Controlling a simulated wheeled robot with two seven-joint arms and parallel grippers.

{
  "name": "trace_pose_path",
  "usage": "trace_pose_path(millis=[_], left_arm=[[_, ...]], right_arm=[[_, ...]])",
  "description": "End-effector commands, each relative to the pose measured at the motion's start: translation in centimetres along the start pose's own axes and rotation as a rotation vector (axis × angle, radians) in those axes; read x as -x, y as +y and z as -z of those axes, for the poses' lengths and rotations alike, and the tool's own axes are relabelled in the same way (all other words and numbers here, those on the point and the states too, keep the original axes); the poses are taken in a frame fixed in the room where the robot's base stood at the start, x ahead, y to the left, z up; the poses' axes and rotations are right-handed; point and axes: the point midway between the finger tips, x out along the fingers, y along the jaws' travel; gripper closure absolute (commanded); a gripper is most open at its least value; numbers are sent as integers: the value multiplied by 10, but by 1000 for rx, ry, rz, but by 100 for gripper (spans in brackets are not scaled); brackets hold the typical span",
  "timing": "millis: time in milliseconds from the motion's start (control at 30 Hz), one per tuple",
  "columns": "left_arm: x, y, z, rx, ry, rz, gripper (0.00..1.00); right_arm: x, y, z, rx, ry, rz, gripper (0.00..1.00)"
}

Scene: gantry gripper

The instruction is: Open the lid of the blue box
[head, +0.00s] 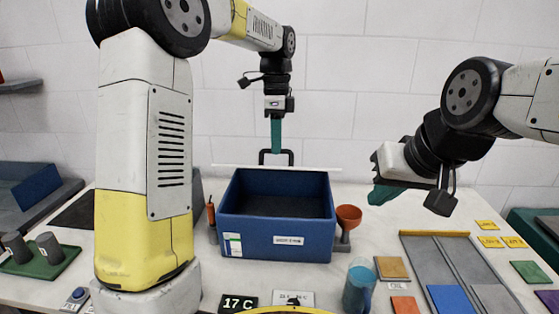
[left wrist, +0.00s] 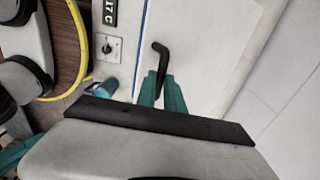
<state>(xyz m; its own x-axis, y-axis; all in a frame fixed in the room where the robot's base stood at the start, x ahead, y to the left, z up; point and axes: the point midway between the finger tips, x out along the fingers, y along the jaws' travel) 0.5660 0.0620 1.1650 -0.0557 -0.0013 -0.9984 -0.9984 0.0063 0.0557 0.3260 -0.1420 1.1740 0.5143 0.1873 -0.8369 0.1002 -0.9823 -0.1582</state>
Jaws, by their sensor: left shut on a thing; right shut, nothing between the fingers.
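The blue box (head: 275,240) stands on the table in the middle of the head view, its dark inside visible from above. A pale lid (head: 235,166) shows as a thin edge-on strip above the box's back rim, with a black handle (head: 264,157) on it. In the left wrist view the lid (left wrist: 205,50) is a broad pale panel with the bent black handle (left wrist: 162,60). My left gripper (head: 276,150) has its teal fingers (left wrist: 163,95) shut on the handle. My right gripper (head: 380,195) is shut and empty, right of the box above the table.
An orange funnel (head: 348,214) stands close to the box's right side, and an orange-handled tool (head: 211,212) at its left. A blue cup (head: 358,287) is in front. A grey tray (head: 445,262) and coloured tiles lie at right; a green board (head: 45,262) with grey cylinders lies at left.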

Motion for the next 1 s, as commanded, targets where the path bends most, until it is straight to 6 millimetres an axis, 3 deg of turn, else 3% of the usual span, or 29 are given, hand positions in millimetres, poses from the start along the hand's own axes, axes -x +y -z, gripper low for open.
trace_pose_path(millis=[33, 267, 767, 800, 900, 1000], left_arm=[[3, -11, -1, 4, 1, 13, 100], [16, -26, -2, 6, -1, 12, 100], [19, -29, -3, 7, -5, 7, 100], [19, -29, -3, 7, -5, 7, 84], [20, -29, -3, 7, -4, 6, 66], [21, -28, -2, 6, -3, 7, 66]], right_arm=[[0, 0, 0, 0, 0, 0, 100], [0, 0, 0, 0, 0, 0, 100], [0, 0, 0, 0, 0, 0, 100], [0, 0, 0, 0, 0, 0, 100], [0, 0, 0, 0, 0, 0, 100], [0, 0, 0, 0, 0, 0, 100]])
